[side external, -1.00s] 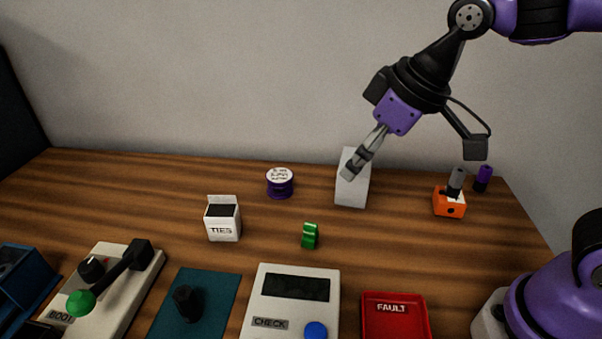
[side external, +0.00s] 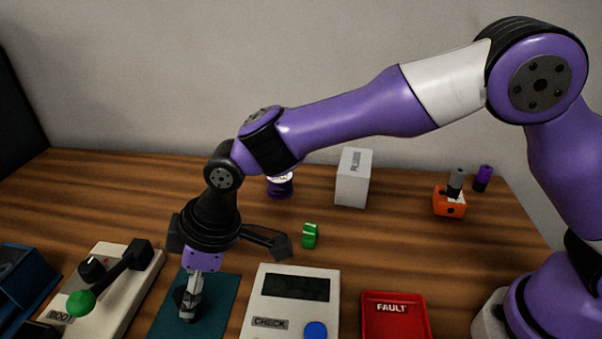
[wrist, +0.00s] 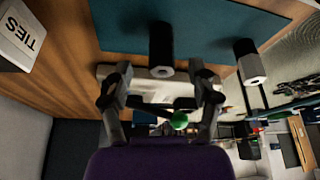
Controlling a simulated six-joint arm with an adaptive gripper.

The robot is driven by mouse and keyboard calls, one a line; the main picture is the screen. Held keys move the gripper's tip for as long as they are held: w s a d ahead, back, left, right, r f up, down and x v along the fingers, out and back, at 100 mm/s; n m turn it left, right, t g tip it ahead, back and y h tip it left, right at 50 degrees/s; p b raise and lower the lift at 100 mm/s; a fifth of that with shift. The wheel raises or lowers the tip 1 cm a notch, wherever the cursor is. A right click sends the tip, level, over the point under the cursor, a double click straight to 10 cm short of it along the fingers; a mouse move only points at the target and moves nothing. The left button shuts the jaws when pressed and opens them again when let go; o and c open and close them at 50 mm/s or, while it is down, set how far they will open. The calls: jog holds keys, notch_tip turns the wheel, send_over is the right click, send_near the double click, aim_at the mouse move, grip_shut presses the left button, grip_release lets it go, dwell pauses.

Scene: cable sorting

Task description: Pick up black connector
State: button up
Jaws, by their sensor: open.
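A black connector (side external: 179,297) stands on the teal mat (side external: 222,292) in the side external view, partly hidden behind my gripper (side external: 188,312). My gripper points down at the mat, in front of the connector in this picture. In the wrist view, my gripper (wrist: 162,84) has its two fingers spread apart, with nothing clearly held between them. A black connector (wrist: 161,45) with a pale hexagonal end shows just beyond the fingertips. I cannot tell whether the fingers touch the connector.
A white box with a lever and green knob (side external: 80,303) stands left of the mat. The white CHECK unit (side external: 295,287) is right of it, then a red FAULT tray (side external: 395,315). A green clip (side external: 310,236) lies behind. The TIES box (wrist: 20,36) shows in the wrist view.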

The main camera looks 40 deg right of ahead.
jog(key=x, duration=0.4)
jog(key=shift+a+f, duration=0.2)
jog(key=shift+f, duration=0.1)
grip_shut()
